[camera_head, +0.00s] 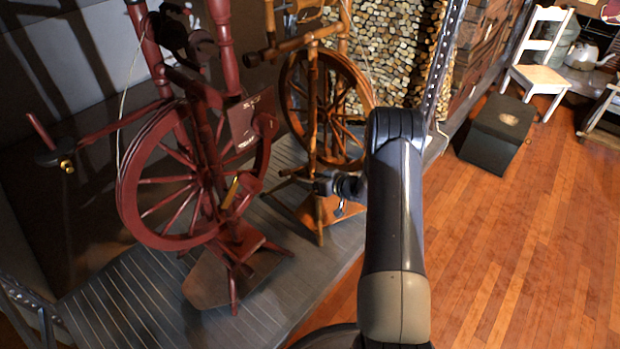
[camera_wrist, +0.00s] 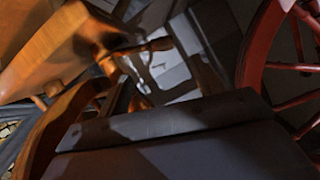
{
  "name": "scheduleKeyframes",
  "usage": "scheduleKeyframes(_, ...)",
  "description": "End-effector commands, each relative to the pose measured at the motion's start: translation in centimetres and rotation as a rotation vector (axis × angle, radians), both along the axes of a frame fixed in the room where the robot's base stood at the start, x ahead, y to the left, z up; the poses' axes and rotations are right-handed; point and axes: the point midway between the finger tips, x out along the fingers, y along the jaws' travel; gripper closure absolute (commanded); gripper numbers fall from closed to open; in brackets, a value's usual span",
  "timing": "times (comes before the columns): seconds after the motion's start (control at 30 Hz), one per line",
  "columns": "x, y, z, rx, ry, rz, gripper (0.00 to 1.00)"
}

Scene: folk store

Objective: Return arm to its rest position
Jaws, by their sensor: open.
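My arm (camera_head: 396,220) reaches up and forward in the head view, bent at a dark elbow. My gripper (camera_head: 332,196) shows small and dark left of the arm, in front of the smaller brown spinning wheel (camera_head: 322,110). The arm's lower links are partly out of frame.
A large red spinning wheel (camera_head: 190,180) stands on the grey slatted platform (camera_head: 135,300) at left, close to the gripper. It also shows in the wrist view (camera_wrist: 260,50). A black box (camera_head: 497,133) and white chair (camera_head: 540,75) stand right. The wooden floor (camera_head: 530,250) is clear.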

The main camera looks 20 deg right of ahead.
Motion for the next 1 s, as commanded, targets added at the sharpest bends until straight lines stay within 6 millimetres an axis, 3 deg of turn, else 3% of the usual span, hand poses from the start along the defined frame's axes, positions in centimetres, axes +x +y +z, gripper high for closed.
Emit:
scheduleKeyframes(0.57, 0.7, 0.6, -0.5, 0.001, 0.0, 0.002, 0.35)
scheduleKeyframes(1.0, 6.8, 4.9, -3.6, 0.0, -0.001, 0.003, 0.35)
